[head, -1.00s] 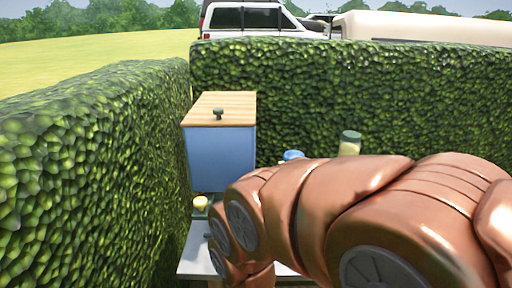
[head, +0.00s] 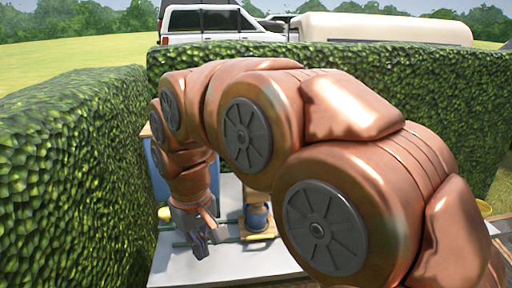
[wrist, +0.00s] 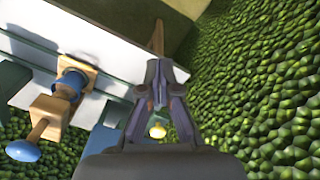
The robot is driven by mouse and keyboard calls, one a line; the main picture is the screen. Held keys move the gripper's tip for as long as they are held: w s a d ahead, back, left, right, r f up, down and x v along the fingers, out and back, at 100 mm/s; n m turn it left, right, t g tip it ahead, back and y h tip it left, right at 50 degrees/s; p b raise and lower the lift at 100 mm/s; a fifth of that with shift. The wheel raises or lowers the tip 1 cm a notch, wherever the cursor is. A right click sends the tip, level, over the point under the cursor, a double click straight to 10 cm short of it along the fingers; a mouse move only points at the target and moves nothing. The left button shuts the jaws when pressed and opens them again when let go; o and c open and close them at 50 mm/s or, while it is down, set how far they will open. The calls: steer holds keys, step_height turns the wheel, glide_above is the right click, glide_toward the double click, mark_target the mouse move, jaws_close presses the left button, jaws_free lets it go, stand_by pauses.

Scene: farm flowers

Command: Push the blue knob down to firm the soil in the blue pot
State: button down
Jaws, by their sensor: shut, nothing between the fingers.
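The blue knob (wrist: 22,151) shows at the lower left of the wrist view, on a wooden rod and block (wrist: 48,106). In the head view my arm hides it. The blue pot (head: 257,217) stands on a small wooden plate on the white table, under a wooden part. It also shows in the wrist view (wrist: 72,78), partly covered by the block. My gripper (head: 204,248) points down over the table, to the left of the pot in the head view. In the wrist view its fingers (wrist: 157,88) are together and empty, apart from the knob.
The white table (head: 235,265) carries green rails (head: 228,240). A yellow thing (head: 484,207) shows at the far right. Hedges (head: 75,180) close in on the left and back.

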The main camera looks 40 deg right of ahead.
steer(key=w+d+r+m+t+p, duration=0.2)
steer(key=w+d+r+m, duration=0.1)
steer(key=w+d+r, duration=1)
steer(key=d+r+m+h, duration=0.1)
steer(key=d+r, duration=0.1)
steer(key=d, duration=0.6)
steer(key=d+r+m+t, duration=0.1)
steer(key=d+r+m, duration=0.1)
steer(key=d, duration=0.7)
steer(key=shift+w+r+h+p, duration=0.2)
steer(key=shift+r+h+p, duration=0.15)
steer(key=shift+h, duration=0.05)
steer(key=shift+d+f, duration=0.1)
steer(key=shift+f, duration=0.05)
steer(key=shift+p+x, duration=1.7)
steer(key=shift+x, duration=3.45)
steer(key=shift+s+f+p, duration=0.1)
steer(key=shift+f+p, duration=0.6)
steer(key=shift+f, duration=1.1)
steer(key=shift+f, duration=0.1)
